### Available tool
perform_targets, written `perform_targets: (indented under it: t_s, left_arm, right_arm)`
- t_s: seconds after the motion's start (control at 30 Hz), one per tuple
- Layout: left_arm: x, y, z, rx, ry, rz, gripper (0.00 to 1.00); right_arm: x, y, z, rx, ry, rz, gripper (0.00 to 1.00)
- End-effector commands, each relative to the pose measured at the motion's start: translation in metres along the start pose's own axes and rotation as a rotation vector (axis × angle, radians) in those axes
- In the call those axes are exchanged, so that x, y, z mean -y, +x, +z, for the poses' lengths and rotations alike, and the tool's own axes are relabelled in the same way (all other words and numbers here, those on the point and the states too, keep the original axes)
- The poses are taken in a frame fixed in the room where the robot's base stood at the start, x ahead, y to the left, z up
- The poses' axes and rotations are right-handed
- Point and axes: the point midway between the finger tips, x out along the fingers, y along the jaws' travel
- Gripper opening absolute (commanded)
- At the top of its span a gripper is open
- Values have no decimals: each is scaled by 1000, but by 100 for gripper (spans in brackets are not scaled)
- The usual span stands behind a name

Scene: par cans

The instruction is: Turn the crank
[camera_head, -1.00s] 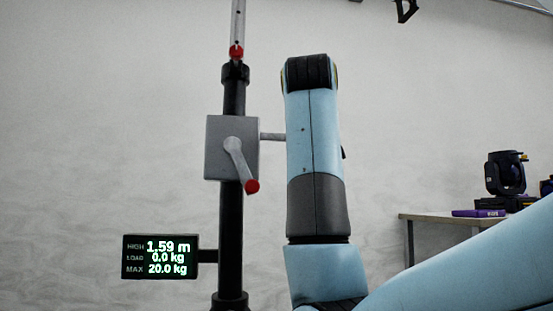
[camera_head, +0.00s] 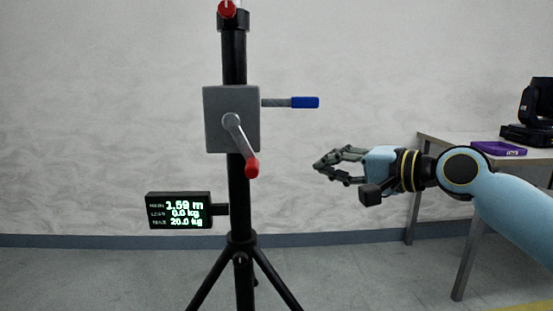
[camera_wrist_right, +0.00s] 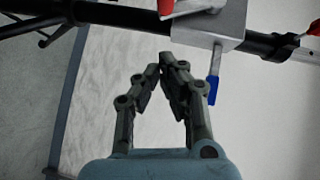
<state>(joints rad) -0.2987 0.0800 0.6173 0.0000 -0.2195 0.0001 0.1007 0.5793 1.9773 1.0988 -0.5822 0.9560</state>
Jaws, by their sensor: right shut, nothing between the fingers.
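The crank (camera_head: 239,138) is a short metal arm with a red knob (camera_head: 252,167) at its lower end. It hangs down and slightly right from a grey gearbox (camera_head: 215,122) on a black tripod stand. A side lever with a blue grip (camera_head: 305,102) sticks out to the right of the box. My right gripper (camera_head: 318,166) is to the right of the crank and apart from it, fingers pointing left. In the wrist view the right gripper's (camera_wrist_right: 165,60) fingertips meet with nothing between them; the box (camera_wrist_right: 215,30) and blue grip (camera_wrist_right: 211,92) are beyond. My left gripper is out of view.
A display (camera_head: 180,210) on the stand reads 1.59 m, 0.0 kg and 20.0 kg. Tripod legs (camera_head: 275,278) spread at floor level. A table (camera_head: 450,150) with a purple item (camera_head: 497,148) and a black stage light (camera_head: 535,110) stands at the right.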

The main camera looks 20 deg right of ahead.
Motion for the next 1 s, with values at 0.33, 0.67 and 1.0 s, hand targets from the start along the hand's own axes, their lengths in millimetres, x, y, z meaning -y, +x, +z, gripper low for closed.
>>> perform_targets:
  t_s: [0.33, 0.67, 1.0]
  left_arm:
    - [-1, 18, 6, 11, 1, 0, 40]
    - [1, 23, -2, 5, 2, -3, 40]
    - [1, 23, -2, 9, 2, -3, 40]
  right_arm:
    - [0, 74, 1, 1, 11, -8, 0]
    - [2, 111, 25, 1, 9, -8, 0]
    - [3, 115, 30, 1, 8, -7, 0]
